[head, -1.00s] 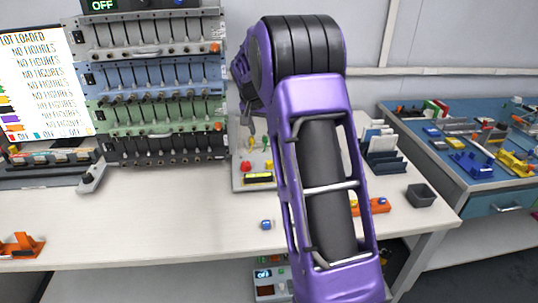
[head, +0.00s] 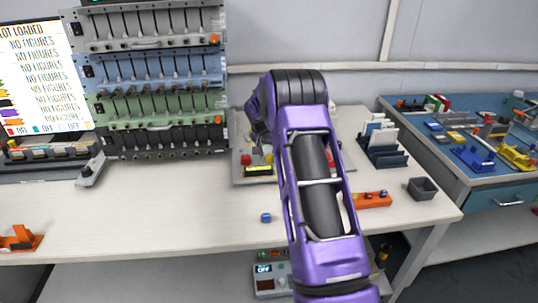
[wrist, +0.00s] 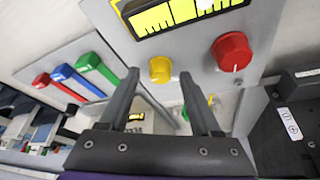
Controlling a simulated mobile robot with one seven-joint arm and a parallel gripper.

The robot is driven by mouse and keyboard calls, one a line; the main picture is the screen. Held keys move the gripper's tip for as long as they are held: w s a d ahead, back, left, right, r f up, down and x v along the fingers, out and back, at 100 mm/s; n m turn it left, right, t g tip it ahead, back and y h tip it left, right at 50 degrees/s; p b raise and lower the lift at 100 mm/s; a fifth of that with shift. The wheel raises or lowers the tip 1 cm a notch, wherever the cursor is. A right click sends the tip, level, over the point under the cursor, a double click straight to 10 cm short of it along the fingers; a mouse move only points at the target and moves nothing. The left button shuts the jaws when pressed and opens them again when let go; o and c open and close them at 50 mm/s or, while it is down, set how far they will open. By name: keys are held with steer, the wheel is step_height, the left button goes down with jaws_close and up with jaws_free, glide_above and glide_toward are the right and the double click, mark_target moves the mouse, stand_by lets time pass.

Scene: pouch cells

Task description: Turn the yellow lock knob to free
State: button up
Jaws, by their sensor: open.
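The yellow knob (wrist: 160,70) sits on a light grey panel (wrist: 205,65), beside a larger red knob (wrist: 232,51) and below a yellow display (wrist: 180,12) in the wrist view. My gripper (wrist: 158,75) is open and empty. Its fingertips show one on each side of the yellow knob in the picture; I cannot tell how far above the panel they are. In the head view my arm hides the gripper and much of the panel (head: 240,181); the red knob (head: 245,160) shows there at the arm's left.
Red (wrist: 42,80), blue (wrist: 62,73) and green (wrist: 90,62) handles stand left of the yellow knob. A dark box (wrist: 290,125) lies at the right. On the bench are a small blue block (head: 266,217), an orange holder (head: 372,200) and a rack of cards (head: 383,145).

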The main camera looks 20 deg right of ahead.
steer(key=shift+f, duration=0.15)
jaws_close()
stand_by(0.4)
